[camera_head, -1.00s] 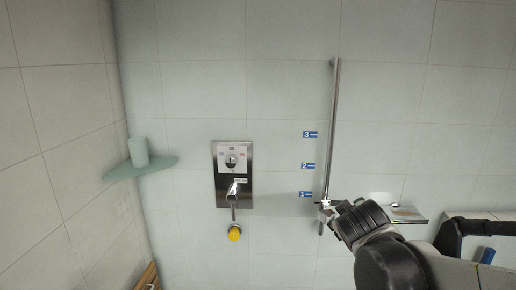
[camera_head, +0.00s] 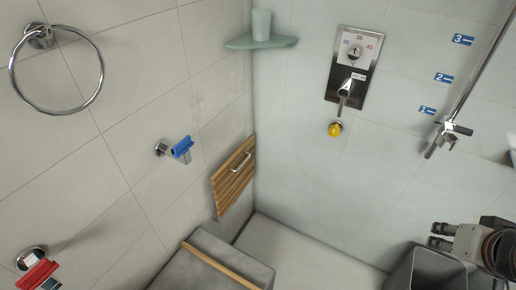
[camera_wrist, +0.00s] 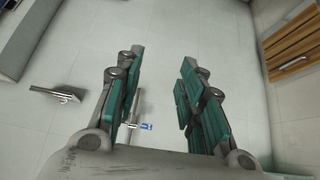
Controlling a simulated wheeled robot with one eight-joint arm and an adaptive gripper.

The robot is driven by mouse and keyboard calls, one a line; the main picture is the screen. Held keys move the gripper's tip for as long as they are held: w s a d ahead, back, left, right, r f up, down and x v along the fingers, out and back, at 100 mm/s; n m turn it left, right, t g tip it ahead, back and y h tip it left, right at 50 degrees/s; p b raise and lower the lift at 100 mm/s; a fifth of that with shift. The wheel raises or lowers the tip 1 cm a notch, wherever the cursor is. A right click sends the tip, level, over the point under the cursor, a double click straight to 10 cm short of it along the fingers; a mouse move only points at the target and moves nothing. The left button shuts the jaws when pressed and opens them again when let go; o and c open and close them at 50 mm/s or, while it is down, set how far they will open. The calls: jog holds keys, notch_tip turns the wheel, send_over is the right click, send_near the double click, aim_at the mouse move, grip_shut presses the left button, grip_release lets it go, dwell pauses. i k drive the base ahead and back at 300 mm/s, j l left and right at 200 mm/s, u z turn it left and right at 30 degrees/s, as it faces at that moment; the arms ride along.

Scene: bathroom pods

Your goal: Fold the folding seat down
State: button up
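The folding seat (camera_head: 234,180) is a slatted wooden panel with a metal handle on its face. It stands folded up against the left wall near the corner in the head view. Its slats also show at the right edge of the wrist view (camera_wrist: 292,45). My gripper (camera_wrist: 160,62) is open and empty, its two teal-padded fingers well apart. The seat lies off to the right of the fingers in that view, not touching them.
A grey block (camera_head: 190,270) with a wooden strip stands below the seat. A grey bin (camera_head: 425,272) is beside my arm. A shower mixer (camera_head: 352,68), a vertical rail (camera_head: 478,70) and a corner shelf (camera_head: 260,42) are on the walls. The floor between the block and bin looks clear.

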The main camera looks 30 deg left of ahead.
aim_at(228, 183)
jog(key=u, duration=1.5)
jog(key=i+j+z, duration=0.1)
jog(key=z, duration=0.35)
jog(key=i, duration=0.1)
